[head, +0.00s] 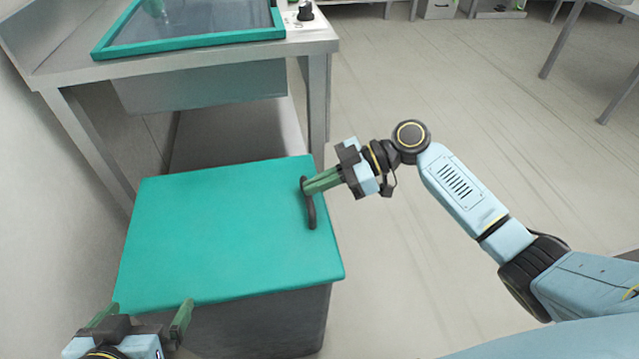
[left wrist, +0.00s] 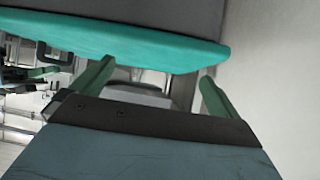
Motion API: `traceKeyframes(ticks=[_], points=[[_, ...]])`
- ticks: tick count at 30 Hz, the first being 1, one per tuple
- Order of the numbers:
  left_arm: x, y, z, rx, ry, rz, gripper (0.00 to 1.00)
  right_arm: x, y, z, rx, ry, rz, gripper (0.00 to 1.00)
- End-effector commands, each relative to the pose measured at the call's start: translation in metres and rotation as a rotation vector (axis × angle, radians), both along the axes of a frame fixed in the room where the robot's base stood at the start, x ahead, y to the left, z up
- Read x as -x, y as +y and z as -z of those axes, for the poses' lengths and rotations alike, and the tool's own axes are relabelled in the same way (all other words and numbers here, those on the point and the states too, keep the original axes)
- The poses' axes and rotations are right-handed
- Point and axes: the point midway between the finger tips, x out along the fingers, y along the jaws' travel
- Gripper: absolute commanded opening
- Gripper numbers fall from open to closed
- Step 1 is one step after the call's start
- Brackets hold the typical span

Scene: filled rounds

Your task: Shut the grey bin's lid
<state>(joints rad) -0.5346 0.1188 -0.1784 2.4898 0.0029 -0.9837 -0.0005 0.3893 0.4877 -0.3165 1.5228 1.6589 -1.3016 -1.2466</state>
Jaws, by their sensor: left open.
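The grey bin (head: 265,325) stands at lower left in the head view. Its teal lid (head: 220,235) lies across its top and looks about flat; I cannot tell whether it is fully seated. A dark loop handle (head: 312,216) is at the lid's right edge. My right gripper (head: 307,187) is at this handle, its green fingers close together on it. My left gripper (head: 146,305) is open and empty at the lid's near left edge. The left wrist view shows the lid's teal edge (left wrist: 130,42) close past the open left fingers (left wrist: 155,85).
A metal table (head: 200,60) with a teal-framed dark panel (head: 190,42) and a black knob (head: 306,11) stands behind the bin. A wall is close on the left. The floor (head: 480,110) to the right is clear, with table legs further off.

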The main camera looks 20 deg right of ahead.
Motion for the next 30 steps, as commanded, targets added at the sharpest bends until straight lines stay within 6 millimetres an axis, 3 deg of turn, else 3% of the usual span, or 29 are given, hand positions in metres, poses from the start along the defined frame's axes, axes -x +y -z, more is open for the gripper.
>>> traceKeyframes(ticks=[1, 11, 17, 27, 30], points=[[0.0, 0.0, 0.001, 0.0, 0.001, 0.0, 1.0, 0.004, -0.002, 0.012, 0.02, 0.019, 0.0, 0.0], [0.009, 0.005, 0.01, -0.019, 0.077, -0.007, 1.0, 0.005, -0.001, 0.007, 0.021, 0.021, -0.004, 0.0], [0.036, 0.018, 0.029, -0.065, 0.263, -0.025, 1.0, 0.004, 0.002, -0.009, 0.015, 0.015, -0.004, 0.0], [0.1, 0.044, 0.057, -0.153, 0.643, -0.062, 1.0, 0.001, 0.009, -0.042, 0.003, 0.0, -0.002, 0.0], [0.096, 0.046, 0.071, -0.162, 0.651, -0.062, 1.0, 0.004, -0.017, -0.053, 0.006, 0.0, 0.002, 0.0]])
